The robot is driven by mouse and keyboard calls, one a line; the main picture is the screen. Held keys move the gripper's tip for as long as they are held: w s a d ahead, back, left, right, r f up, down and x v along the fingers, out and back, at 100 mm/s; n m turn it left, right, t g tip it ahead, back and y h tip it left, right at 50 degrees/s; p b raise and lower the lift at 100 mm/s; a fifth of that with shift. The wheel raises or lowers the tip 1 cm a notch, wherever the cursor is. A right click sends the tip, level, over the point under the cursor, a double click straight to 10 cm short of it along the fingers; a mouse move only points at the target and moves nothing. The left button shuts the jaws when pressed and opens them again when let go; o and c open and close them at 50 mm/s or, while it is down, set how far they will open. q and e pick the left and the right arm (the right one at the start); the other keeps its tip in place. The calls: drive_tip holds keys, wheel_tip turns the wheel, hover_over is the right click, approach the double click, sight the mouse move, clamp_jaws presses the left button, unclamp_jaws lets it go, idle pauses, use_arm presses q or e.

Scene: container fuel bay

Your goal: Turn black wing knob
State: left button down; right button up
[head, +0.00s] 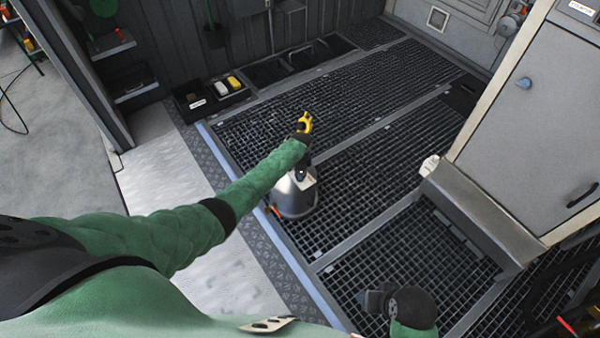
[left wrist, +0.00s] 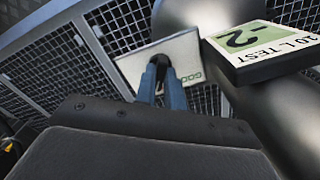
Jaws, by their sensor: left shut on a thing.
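A silver metal can (head: 295,197) with a pale label stands on the floor grating, at the end of my left arm. In the left wrist view its tag reads "10 L TEST" and "-2" (left wrist: 245,50). The two blue-grey fingers of my left gripper (left wrist: 164,80) are shut on the black wing knob (left wrist: 163,62), which is largely hidden between them. A pale plate lettered "GOOD" (left wrist: 188,62) shows behind the knob. My right gripper (head: 372,300) is low in the head view, apart from the can; its jaw opening is unclear.
A black tray (head: 213,103) with a yellow and a white item lies by the back wall. A grey cabinet (head: 545,125) and a grey ledge (head: 480,215) stand at the right, with a small white bottle (head: 429,165) beside them. The grating (head: 385,150) between can and cabinet is clear.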

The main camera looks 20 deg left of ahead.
use_arm(q)
drive_tip(key=shift+m, duration=1)
drive_tip(key=c, duration=1.5)
unclamp_jaws()
wheel_tip(320, 180, up, 7)
drive_tip(key=shift+r, duration=0.5)
